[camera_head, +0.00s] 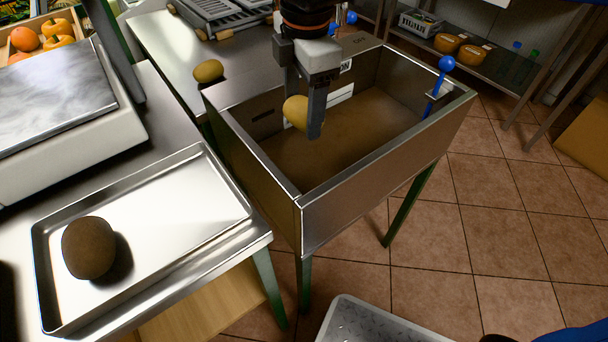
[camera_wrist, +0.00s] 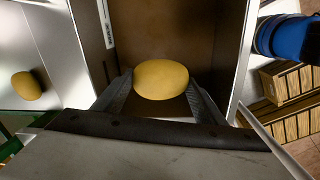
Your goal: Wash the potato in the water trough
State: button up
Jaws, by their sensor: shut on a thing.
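My gripper (camera_head: 306,112) is shut on a yellow potato (camera_head: 295,112), held over the left part of the water trough (camera_head: 375,190). In the wrist view the potato (camera_wrist: 161,80) sits between both fingers, and its visible skin looks plain yellow. The trough is a deep metal box on green legs with a brown inside; I cannot tell the water level. A dark brown potato-like lump (camera_head: 89,248) lies on the metal tray (camera_head: 215,232) at the left. Another yellow potato (camera_head: 208,71) rests on the counter beside the trough; it also shows in the wrist view (camera_wrist: 27,86).
A blue-knobbed lever (camera_head: 445,64) rises at the trough's right side. A scale (camera_head: 50,90) stands on the left counter. A grey crate (camera_head: 375,322) is low in front. A shelf with round orange-brown goods (camera_head: 448,43) is behind. Tiled floor (camera_head: 510,240) is open at right.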

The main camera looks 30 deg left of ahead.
aim_at(302, 102)
jog(key=shift+r, duration=2.75)
